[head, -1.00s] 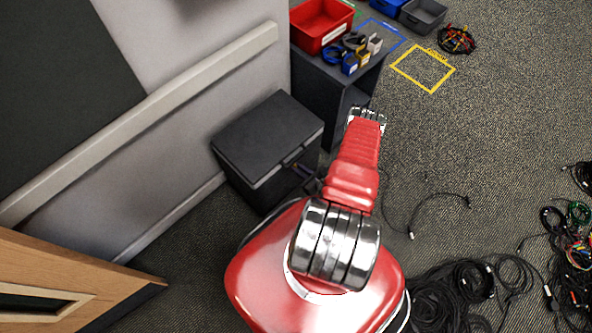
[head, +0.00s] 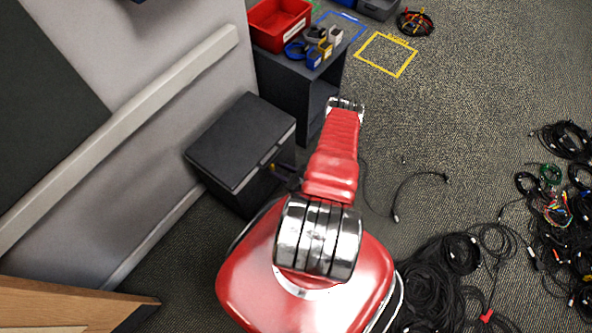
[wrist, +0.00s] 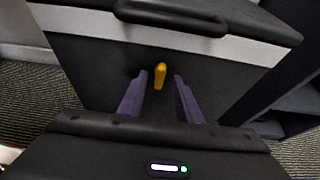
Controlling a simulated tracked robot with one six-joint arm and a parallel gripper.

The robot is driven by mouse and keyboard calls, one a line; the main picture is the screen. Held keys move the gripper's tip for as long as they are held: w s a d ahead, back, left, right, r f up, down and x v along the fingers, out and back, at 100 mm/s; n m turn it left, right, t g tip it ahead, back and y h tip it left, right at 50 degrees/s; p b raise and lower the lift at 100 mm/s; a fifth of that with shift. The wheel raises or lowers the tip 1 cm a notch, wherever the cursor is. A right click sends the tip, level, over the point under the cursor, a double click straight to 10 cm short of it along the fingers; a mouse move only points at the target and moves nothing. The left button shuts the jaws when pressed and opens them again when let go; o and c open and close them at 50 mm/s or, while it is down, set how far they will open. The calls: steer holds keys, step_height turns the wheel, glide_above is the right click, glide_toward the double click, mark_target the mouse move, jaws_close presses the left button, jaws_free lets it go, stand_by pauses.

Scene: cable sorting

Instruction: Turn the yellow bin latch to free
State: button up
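The bin (head: 240,150) is a dark box with a flat lid, standing against the wall left of my arm in the head view. In the wrist view its front face (wrist: 100,60) fills the middle, below a pale band and a black lid handle (wrist: 170,14). The yellow latch (wrist: 160,75) is a short bar on that face, nearly upright with its top leaning slightly right. My gripper (wrist: 160,80) has two purple fingers, open, one on each side of the latch, with gaps showing on both sides. In the head view my arm mostly hides the gripper.
A dark table (head: 292,85) beyond the bin holds a red tray (head: 279,24) and small blue and yellow containers. Black cables (head: 440,280) lie on the floor at right. A yellow floor square (head: 387,55) is empty. A wooden door (head: 60,295) is at lower left.

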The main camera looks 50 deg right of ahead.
steer(key=v, duration=1.1)
steer(key=shift+s, duration=0.25)
steer(key=shift+r, duration=0.15)
stand_by(0.4)
